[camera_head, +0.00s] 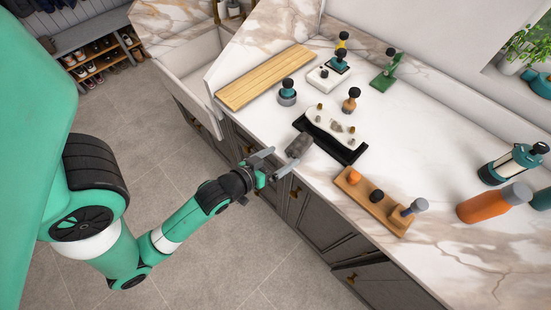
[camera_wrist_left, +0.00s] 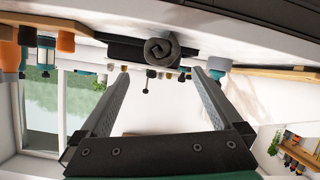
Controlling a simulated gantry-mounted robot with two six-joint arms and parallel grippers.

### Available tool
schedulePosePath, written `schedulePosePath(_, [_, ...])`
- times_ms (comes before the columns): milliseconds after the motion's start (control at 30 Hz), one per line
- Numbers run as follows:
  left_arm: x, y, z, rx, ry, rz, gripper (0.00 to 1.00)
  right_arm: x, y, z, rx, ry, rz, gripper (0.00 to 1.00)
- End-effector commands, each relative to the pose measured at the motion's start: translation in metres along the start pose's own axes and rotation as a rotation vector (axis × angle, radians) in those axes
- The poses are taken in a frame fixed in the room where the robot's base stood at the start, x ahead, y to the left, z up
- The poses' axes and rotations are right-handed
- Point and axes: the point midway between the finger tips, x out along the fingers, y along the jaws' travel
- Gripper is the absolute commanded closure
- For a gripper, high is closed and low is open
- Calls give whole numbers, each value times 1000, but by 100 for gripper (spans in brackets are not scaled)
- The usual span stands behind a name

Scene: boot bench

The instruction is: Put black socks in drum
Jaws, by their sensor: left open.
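The black socks (camera_head: 299,145) are a dark grey rolled bundle at the counter's front edge, beside a black tray. In the left wrist view, the bundle's spiral end (camera_wrist_left: 161,50) faces the camera. My left gripper (camera_head: 275,163) is open and empty, just off the counter's edge. Its two fingers point at the bundle, which lies just past the fingertips (camera_wrist_left: 160,73) and lines up with the gap between them. I cannot make out a drum in either view. My right gripper is not in view.
The black tray (camera_head: 343,155) holds a white board with small knobs. A wooden holder (camera_head: 362,190) stands to its right and a slatted wooden board (camera_head: 265,77) to its left. An orange bottle (camera_head: 488,204) is farther right. Cabinets (camera_head: 318,215) drop below the counter edge.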

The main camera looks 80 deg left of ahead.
Motion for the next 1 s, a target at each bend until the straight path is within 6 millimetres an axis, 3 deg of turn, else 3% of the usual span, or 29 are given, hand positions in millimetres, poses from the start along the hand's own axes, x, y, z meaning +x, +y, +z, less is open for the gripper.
schedulePosePath(200, [-21, 0, 0, 0, -1, 0, 0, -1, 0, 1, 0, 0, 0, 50])
schedulePosePath(567, [-21, 1, -1, 0, 2, 2, 0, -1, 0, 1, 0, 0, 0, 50])
schedulePosePath(667, [-14, 13, -15, 7, 35, 33, 0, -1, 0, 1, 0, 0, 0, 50])
schedulePosePath(767, [3, 51, -58, 28, 130, 122, 0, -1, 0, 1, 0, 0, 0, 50])
schedulePosePath(867, [11, 116, -128, 61, 285, 262, 0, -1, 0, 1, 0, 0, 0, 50])
schedulePosePath(933, [2, 169, -185, 81, 411, 372, 0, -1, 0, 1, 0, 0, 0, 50])
schedulePosePath(1000, [-20, 220, -241, 95, 540, 476, 0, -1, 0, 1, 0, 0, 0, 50])
